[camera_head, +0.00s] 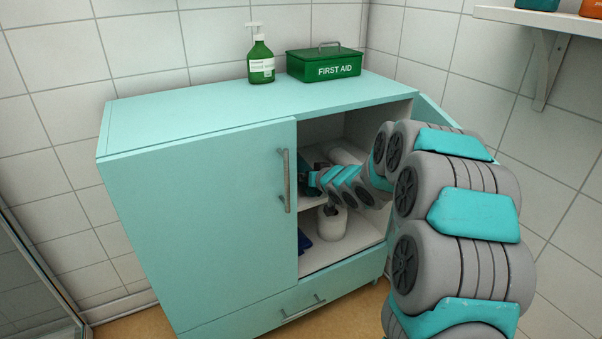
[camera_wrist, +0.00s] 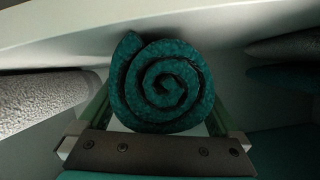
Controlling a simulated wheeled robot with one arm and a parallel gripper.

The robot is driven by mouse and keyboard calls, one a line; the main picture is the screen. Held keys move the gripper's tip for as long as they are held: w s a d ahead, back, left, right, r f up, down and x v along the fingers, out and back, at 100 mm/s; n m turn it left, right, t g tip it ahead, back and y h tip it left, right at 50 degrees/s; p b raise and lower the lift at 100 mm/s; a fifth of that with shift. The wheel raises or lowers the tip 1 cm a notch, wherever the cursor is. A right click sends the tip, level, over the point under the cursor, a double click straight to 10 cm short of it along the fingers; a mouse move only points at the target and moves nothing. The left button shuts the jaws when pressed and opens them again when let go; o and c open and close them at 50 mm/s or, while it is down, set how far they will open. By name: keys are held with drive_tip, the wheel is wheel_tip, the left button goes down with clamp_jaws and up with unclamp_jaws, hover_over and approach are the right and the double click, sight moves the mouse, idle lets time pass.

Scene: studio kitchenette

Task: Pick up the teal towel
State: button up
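In the wrist view, a teal towel (camera_wrist: 163,85), rolled up with its spiral end facing me, lies between the two fingers of my gripper (camera_wrist: 160,112). The fingers are spread wide, one on each side of the roll. Narrow gaps seem to show low down beside it, and I see no clear grip. The top of the roll is close to or touching a white panel. In the head view my arm reaches into the open cabinet (camera_head: 220,190), and the gripper (camera_head: 312,179) is partly hidden at the shelf.
A white container (camera_head: 332,222) stands in the lower compartment. A green bottle (camera_head: 261,64) and first aid box (camera_head: 324,66) stand on top.

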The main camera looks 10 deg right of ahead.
drive_tip(key=c, duration=1.1)
drive_tip(key=shift+c, duration=0.2)
